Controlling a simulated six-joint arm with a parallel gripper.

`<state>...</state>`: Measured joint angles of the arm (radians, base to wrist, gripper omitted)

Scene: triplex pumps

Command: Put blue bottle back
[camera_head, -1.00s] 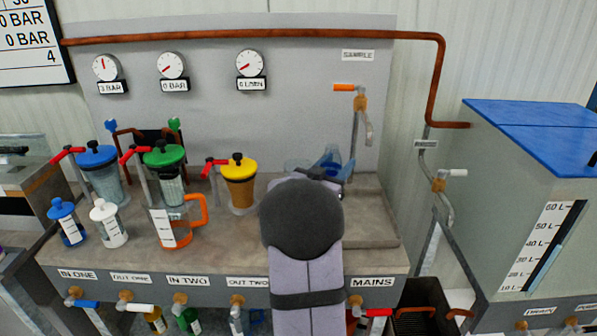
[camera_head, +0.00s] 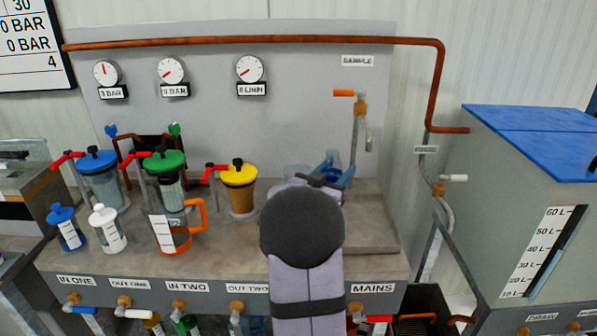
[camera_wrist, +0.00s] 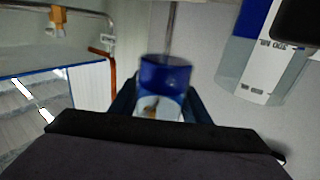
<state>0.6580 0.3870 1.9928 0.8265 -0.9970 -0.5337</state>
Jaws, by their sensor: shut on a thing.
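My gripper (camera_head: 332,180) is over the grey bench, in front of the sample tap. It is shut on a blue bottle (camera_head: 332,160), which shows beyond my wrist with its lower part hidden. In the wrist view the dark fingers (camera_wrist: 160,103) are on both sides of a blue cylindrical part (camera_wrist: 165,73), with a pale, see-through area below it. A small bottle with a blue cap (camera_head: 68,228) stands at the bench's left front, beside a white-capped bottle (camera_head: 107,229).
A clear vessel (camera_head: 297,172) is just left of the held bottle, partly hidden. A jug with an orange handle (camera_head: 178,232) and blue, green and yellow-lidded canisters stand to the left. The sample tap (camera_head: 360,108) hangs close to my gripper. The right tray area (camera_head: 375,235) looks clear.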

